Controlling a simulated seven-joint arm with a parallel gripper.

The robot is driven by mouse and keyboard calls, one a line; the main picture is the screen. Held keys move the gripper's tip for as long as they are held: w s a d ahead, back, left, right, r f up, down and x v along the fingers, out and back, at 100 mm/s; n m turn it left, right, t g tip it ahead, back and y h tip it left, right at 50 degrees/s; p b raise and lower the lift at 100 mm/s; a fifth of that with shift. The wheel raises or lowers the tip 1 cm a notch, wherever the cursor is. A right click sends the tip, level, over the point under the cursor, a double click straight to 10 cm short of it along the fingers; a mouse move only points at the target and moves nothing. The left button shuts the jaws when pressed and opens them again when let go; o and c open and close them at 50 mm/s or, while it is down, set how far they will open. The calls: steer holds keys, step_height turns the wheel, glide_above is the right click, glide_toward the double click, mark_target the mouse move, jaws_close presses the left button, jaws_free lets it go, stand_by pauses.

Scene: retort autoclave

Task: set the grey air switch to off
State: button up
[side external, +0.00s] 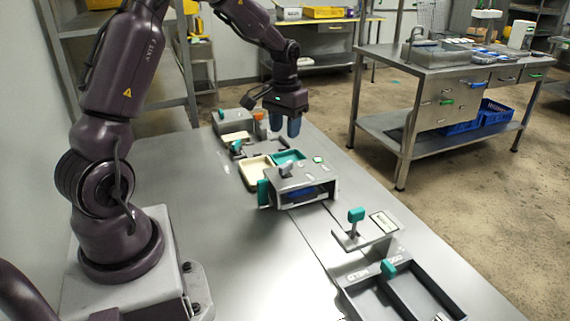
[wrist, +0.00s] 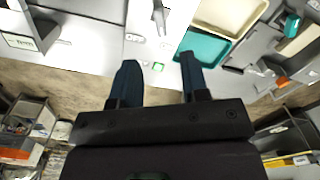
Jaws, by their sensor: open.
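A grey lever switch (side external: 285,169) stands on top of a small grey box (side external: 322,187), near the middle of the table in the side view. I take it to be the air switch. In the wrist view the grey lever (wrist: 159,17) shows at the top edge, partly cut off. Small labels lie beside it, one of them green (wrist: 158,66); I cannot read them. My gripper (side external: 286,127) points down with blue fingers, above and behind the box in the side view. In the wrist view my gripper (wrist: 158,62) is open and empty, its fingers apart from the lever.
A cream tray (side external: 256,172) and a teal tray (side external: 288,156) sit close behind the box. A teal-handled lever on a stand (side external: 356,215) and a dark divided bin (side external: 385,285) are at the front right. The table's left part is bare.

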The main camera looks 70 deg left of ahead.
mark_target(285, 164)
step_height(285, 164, down, 11)
steer(key=shift+r, duration=0.2)
jaws_close()
